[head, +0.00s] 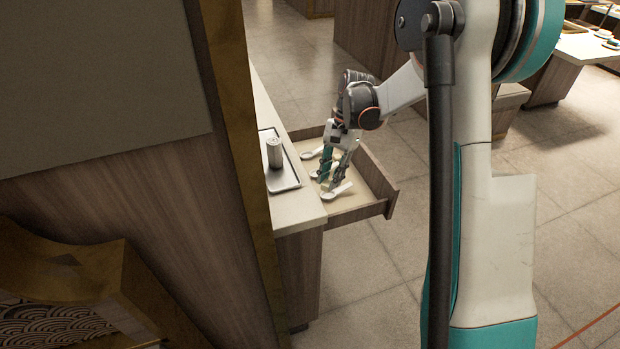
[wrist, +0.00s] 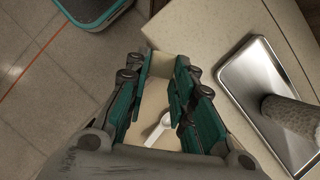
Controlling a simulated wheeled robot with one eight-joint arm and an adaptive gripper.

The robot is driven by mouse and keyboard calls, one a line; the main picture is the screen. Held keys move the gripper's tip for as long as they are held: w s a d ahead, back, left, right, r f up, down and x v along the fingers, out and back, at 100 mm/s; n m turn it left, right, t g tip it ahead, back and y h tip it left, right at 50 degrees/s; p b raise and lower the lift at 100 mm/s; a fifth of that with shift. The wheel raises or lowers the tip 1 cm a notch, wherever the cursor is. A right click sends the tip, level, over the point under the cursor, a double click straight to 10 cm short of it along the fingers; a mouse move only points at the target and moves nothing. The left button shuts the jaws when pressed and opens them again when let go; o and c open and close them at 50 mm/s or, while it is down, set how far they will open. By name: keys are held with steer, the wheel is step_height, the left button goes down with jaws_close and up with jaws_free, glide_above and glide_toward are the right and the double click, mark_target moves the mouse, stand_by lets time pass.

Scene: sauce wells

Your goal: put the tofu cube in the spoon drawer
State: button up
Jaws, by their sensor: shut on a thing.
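The pale tofu cube (wrist: 161,64) sits between the fingertips of my gripper (wrist: 160,82) in the wrist view. My gripper is shut on it. White spoons (head: 338,191) lie on the drawer's pale floor around and below the fingers. One spoon (wrist: 160,128) also shows between the fingers in the wrist view. I cannot tell how far the cube is above the drawer floor.
A pale countertop (head: 298,211) runs along the drawer's left side. On it lies a metal tray (head: 287,182) with a grey speckled cylinder (head: 274,153); the tray also shows in the wrist view (wrist: 245,82). Open tiled floor (head: 370,262) lies right of the drawer.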

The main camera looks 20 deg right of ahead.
steer(key=w+d+f+m+t+h+b, duration=0.1)
steer(key=w+d+m+t+h, duration=0.2)
steer(key=d+m, duration=0.75)
steer(key=w+d+f+m+t+b, duration=0.1)
steer(key=w+d+m+t+b, duration=0.25)
steer(key=m, duration=1.15)
steer(key=shift+n+t, duration=0.25)
steer(key=shift+t, duration=0.1)
steer(key=f+b, duration=0.2)
steer(key=f, duration=0.4)
steer(key=f+b, duration=0.1)
steer(key=f, duration=0.6)
steer(key=d+f+b, duration=0.1)
steer(key=f+b, duration=0.1)
steer(key=f, duration=0.4)
steer(key=shift+s+f+b, duration=0.2)
steer(key=shift+f+b, duration=0.1)
steer(key=shift+r, duration=0.1)
steer(key=o, duration=0.8)
steer(key=p+v, duration=0.2)
steer(key=v, duration=0.4)
steer(key=p+v, duration=0.2)
steer(key=v, duration=0.4)
steer(key=shift+a, duration=0.2)
